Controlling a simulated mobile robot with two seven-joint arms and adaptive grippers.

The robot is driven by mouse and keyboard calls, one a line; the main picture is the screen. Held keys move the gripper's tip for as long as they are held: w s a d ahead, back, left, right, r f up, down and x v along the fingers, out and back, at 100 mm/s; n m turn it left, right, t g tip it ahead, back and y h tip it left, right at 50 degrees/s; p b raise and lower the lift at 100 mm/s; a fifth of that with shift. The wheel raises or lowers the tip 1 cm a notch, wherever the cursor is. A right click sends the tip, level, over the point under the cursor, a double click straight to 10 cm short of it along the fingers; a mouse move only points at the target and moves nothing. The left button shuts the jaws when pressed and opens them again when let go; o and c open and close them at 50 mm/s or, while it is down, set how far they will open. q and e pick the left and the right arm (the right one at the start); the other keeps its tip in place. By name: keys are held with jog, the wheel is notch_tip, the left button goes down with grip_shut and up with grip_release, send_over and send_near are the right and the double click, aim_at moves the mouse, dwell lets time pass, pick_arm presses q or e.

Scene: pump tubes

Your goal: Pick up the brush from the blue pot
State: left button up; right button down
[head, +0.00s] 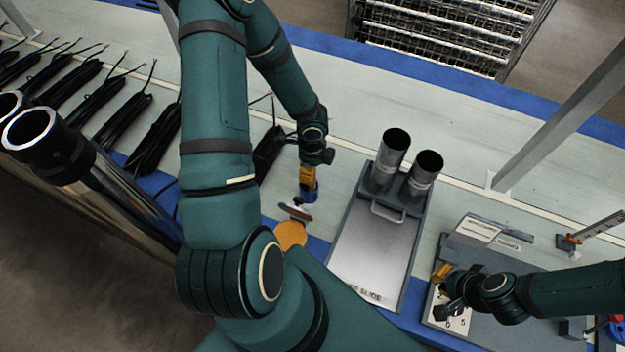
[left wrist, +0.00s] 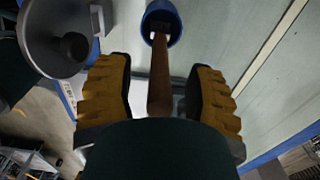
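The blue pot (head: 311,196) stands on the bench, partly hidden under my left gripper (head: 308,178) in the head view. In the left wrist view the blue pot (left wrist: 174,30) is at the top. The brush's brown wooden handle (left wrist: 160,75) sticks out of it and runs between the yellow fingers of my left gripper (left wrist: 160,98). Gaps show on both sides of the handle, so the gripper is open around it. The bristles are hidden in the pot. My right gripper (head: 441,285) is at the lower right above a grey board; its opening is unclear.
A grey round lid with a knob (head: 296,212) and an orange disc (head: 291,236) are close to the pot. A grey slide plate (head: 372,250) with two metal tubes (head: 390,160) stands to the right. Black cable bundles (head: 155,140) lie on the left.

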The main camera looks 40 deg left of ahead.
pick_arm(q)
grip_shut()
jog(key=shift+r, duration=0.1)
